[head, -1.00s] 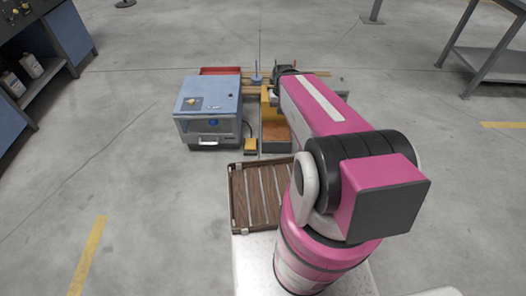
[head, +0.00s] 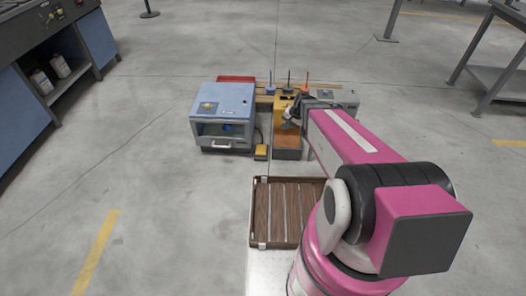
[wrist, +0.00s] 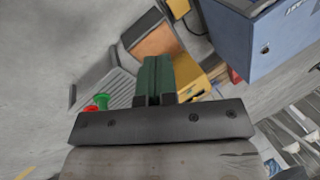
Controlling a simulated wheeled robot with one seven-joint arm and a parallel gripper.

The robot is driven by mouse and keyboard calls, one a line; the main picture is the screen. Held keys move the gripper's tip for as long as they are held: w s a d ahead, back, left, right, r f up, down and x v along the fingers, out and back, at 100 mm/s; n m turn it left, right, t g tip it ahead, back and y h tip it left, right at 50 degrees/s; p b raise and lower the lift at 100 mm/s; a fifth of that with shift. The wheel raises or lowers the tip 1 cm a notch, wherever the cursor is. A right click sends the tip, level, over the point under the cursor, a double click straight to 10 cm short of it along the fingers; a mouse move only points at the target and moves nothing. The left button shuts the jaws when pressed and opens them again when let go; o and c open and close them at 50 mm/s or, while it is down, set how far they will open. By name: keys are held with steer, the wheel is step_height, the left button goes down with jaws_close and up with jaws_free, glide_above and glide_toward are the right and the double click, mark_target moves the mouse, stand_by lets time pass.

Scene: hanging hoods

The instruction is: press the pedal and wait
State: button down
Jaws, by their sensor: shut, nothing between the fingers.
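A small yellow pedal (head: 261,152) lies on the floor at the front right corner of a blue cabinet (head: 226,100) with a window and handle. In the wrist view a yellow piece (wrist: 179,8) with a dark cable, apparently the pedal, is at the top edge, beyond my fingertips. My gripper (head: 291,114) is over the yellow unit (head: 285,103), behind and right of the pedal and apart from it. In the wrist view its green fingers (wrist: 157,62) are together and empty. The arm partly hides the gripper in the head view.
An orange-brown tray (head: 287,141) fronts the yellow unit, right of the pedal. A grey box (head: 334,97) stands to its right and a red tray (head: 236,79) behind the cabinet. Floor in front of the pedal is clear. A slatted wooden tray (head: 283,213) is nearer me.

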steer(key=w+a+f+m+t, duration=0.1)
steer(key=w+a+f+m, duration=0.3)
steer(key=f, duration=0.5)
steer(key=w+a+f+m+t+y, duration=0.1)
steer(key=w+a+f+m+t, duration=0.1)
steer(key=w+a+f+m, duration=0.3)
steer(key=w+a+f+m+t+y, duration=0.1)
steer(key=w+a+f+m, duration=0.4)
steer(key=w+f, duration=0.6)
step_height(320, 180, down, 2)
steer(key=shift+f+t, duration=0.1)
steer(key=shift+t, duration=0.4)
glide_toward(258, 146)
steer(key=shift+a+x, duration=0.2)
steer(key=shift+x, duration=2.05)
steer(key=shift+f, duration=0.2)
